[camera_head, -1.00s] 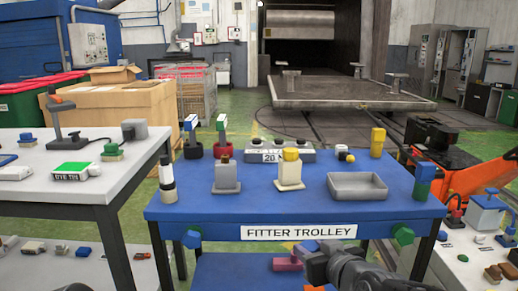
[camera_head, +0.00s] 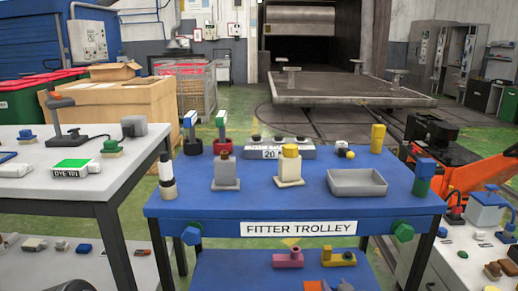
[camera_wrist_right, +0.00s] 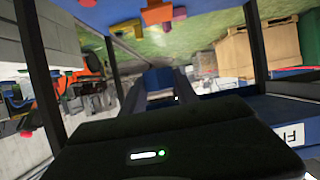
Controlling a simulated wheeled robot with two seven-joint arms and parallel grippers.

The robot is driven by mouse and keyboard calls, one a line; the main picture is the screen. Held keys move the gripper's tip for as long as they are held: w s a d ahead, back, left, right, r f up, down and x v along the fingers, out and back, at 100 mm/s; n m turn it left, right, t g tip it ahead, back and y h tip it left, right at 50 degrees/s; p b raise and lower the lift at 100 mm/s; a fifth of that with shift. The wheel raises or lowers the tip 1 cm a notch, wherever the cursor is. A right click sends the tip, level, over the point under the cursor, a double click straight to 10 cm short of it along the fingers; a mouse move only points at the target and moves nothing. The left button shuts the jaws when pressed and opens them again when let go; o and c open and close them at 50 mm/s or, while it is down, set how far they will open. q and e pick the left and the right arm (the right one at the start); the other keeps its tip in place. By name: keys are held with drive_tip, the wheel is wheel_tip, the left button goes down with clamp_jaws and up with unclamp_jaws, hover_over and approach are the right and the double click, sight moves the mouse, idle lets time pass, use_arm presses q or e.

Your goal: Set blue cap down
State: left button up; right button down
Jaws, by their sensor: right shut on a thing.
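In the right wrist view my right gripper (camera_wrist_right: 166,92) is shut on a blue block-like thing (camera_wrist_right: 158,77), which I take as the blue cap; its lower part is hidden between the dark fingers. In the head view only a dark sliver of my right arm (camera_head: 345,287) shows at the bottom edge, in front of the trolley, and the cap is not visible there. My left gripper is out of view.
Bare blue surface lies along the trolley's front.

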sight(335, 286)
drive_tip(key=shift+a+r, duration=0.3)
drive_tip(key=shift+a, duration=0.05)
drive_tip(key=shift+d, duration=0.1)
drive_tip(key=shift+r, duration=0.15)
wheel_tip(335, 286, up, 24)
drive_tip(key=p, duration=2.4)
drive_tip(key=shift+d+r, duration=0.15)
drive_tip(key=shift+d, duration=0.05)
